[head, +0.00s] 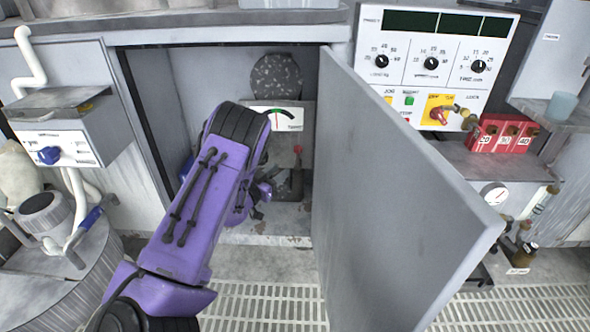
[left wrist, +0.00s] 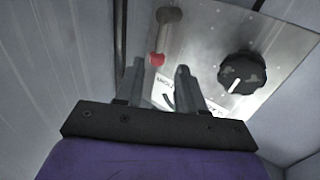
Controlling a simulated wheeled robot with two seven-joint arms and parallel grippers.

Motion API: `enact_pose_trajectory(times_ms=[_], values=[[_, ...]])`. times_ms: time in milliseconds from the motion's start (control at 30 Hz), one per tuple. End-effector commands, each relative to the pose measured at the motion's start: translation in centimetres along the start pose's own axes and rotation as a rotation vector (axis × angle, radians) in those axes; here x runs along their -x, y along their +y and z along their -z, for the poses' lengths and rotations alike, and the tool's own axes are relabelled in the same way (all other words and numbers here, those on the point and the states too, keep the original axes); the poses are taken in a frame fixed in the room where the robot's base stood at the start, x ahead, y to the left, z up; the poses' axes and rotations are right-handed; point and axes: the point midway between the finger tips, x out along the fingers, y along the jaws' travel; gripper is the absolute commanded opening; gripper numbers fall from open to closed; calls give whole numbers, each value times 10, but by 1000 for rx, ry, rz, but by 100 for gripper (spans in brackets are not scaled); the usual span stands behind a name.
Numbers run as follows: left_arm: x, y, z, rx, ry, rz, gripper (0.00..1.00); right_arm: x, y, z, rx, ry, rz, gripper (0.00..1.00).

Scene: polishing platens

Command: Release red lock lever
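The red lock lever shows in the head view as a small red knob (head: 298,149) on the grey unit inside the open cabinet. In the left wrist view its red tip (left wrist: 157,59) sits on a grey shaft against a metal panel. My left gripper (left wrist: 160,66) is open, with its two fingers apart and the red tip seen between and just beyond the fingertips. Nothing is between the fingers that I can tell is gripped; contact is unclear. In the head view my purple left arm hides most of that gripper. My right gripper is in neither view.
The cabinet door (head: 395,190) stands open to the right of my arm. A black knob (left wrist: 242,72) is right of the lever on the panel.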

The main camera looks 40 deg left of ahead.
Motion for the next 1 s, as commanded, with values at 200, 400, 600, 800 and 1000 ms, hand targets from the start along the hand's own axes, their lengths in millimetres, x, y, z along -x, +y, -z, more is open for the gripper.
enact_pose_trajectory(times_ms=[200, 400, 600, 800, 1000], values=[[-46, 0, -1, 1, 3, 1, 39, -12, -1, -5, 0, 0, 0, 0], [-83, 0, -2, 0, 0, 2, 39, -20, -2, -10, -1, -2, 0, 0], [-96, 0, 0, 2, -3, 3, 39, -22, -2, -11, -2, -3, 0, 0], [-96, 0, 0, 3, -3, 3, 36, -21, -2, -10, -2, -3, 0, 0], [-96, 0, 0, 3, -3, 3, 0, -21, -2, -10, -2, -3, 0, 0]])
